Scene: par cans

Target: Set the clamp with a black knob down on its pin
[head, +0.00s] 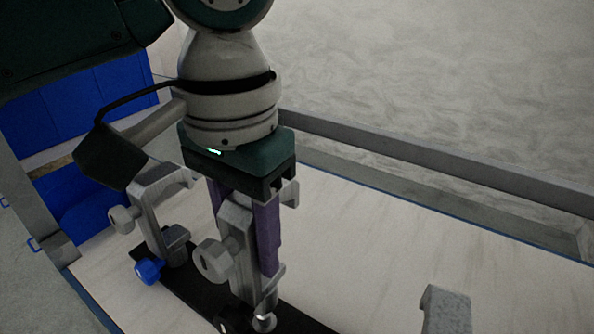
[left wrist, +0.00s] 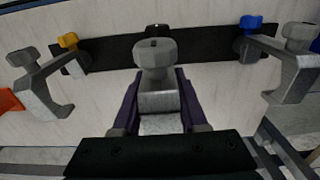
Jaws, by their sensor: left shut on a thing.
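My left gripper (head: 245,230) points down, its purple fingers shut on a grey metal clamp (head: 241,220). This clamp has a grey knob on its side and a black knob (head: 230,318) low down, cut by the lower edge of the head view. In the left wrist view the clamp (left wrist: 158,82) sits between the fingers. The clamp is roughly upright over the black strip (head: 190,284). Its pin is hidden, and I cannot tell whether the clamp touches the strip. My right gripper is not in view.
A clamp with a blue knob (head: 149,270) stands close to the left on the strip. A grey metal piece (head: 447,310) stands right.

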